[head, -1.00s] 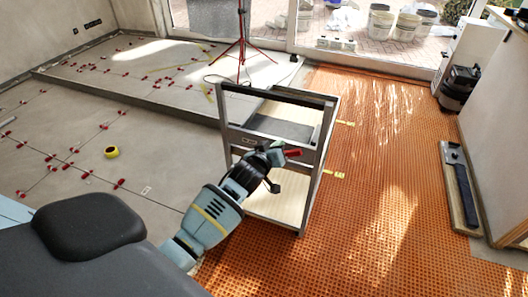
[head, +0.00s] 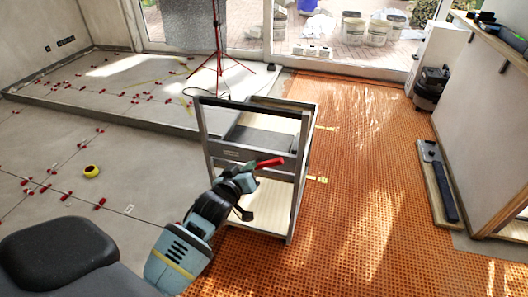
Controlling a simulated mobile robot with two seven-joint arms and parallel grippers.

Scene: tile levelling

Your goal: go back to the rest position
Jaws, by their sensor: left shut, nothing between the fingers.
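My left arm comes in from the bottom left and ends in the dark left gripper (head: 246,178), in front of the grey-framed trolley (head: 204,150). The gripper is shut with nothing seen held in it; its fingertips are small and hard to make out. A small red piece (head: 270,162) shows just past the fingertips; I cannot tell whether it rests on the trolley. The gripper hides part of the trolley's wooden lower shelf (head: 268,205). My right gripper is not in view.
Orange matting (head: 370,190) covers the floor at right. A long grey tool (head: 440,185) lies by the right wall. Grey tiles with several red clips and a yellow tape roll (head: 91,171) lie at left. A red tripod (head: 219,60) stands behind the trolley.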

